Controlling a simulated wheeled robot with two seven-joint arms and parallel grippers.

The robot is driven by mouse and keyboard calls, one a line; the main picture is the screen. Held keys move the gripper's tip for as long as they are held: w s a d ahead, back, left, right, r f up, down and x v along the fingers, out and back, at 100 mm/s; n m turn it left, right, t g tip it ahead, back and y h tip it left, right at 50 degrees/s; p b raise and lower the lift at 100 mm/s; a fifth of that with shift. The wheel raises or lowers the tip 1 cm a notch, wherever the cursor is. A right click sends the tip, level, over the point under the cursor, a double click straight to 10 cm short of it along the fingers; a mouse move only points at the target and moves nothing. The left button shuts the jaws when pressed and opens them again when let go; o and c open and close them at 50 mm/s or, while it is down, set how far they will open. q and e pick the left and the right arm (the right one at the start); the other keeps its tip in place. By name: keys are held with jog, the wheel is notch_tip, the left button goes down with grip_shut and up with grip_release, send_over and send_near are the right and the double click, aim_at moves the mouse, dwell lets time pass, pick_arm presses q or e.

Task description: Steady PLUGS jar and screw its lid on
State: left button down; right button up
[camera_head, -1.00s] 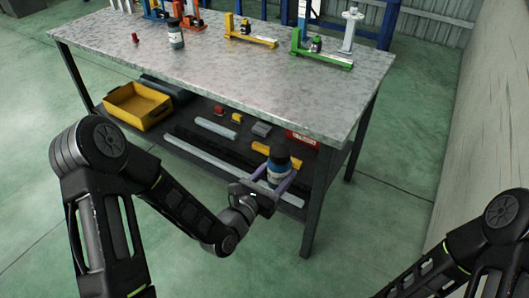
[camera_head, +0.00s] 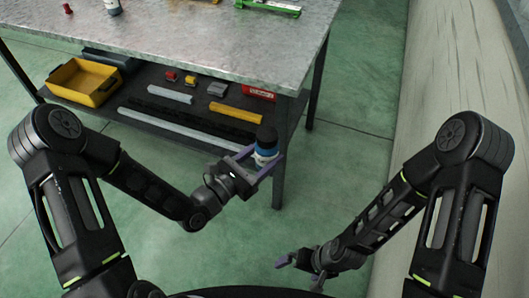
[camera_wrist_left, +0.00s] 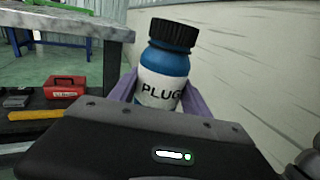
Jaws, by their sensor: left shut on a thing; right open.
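The PLUGS jar (camera_head: 265,150) is blue with a white label and a dark cap on top. It also shows upright, slightly tilted, in the left wrist view (camera_wrist_left: 164,75), with its label partly readable. My left gripper (camera_head: 262,160) is shut on the jar, its purple fingers on both sides, and holds it in the air in front of the table's near right corner. My right gripper (camera_head: 296,260) is open and empty, low over the floor at the lower middle, apart from the jar. The jar's base is hidden by my left gripper in the wrist view.
The metal-topped table (camera_head: 200,40) stands behind the jar. Its lower shelf holds a yellow bin (camera_head: 84,80), a red box (camera_head: 258,92), a yellow bar (camera_head: 235,113) and grey bars. Another jar (camera_head: 113,7) stands on top. Green floor to the right is clear; a pale wall (camera_head: 440,70) is beyond.

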pick_arm(q)
jog(key=shift+r, duration=0.1)
jog(key=w+a+r+n+t+y, duration=0.2)
jog(key=w+a+r+n+y, duration=0.1)
jog(key=a, duration=0.4)
jog(key=w+a+r+n+t+y, duration=0.2)
jog(key=w+a+r+n+y, duration=0.1)
jog(key=w+a+n+y, duration=0.2)
jog(key=w+a+y, duration=0.2)
jog(key=a+y, duration=0.1)
jog(key=shift+w+a+r+y, duration=0.25)
jog(key=shift+w+r+y, duration=0.05)
jog(key=shift+r, duration=0.05)
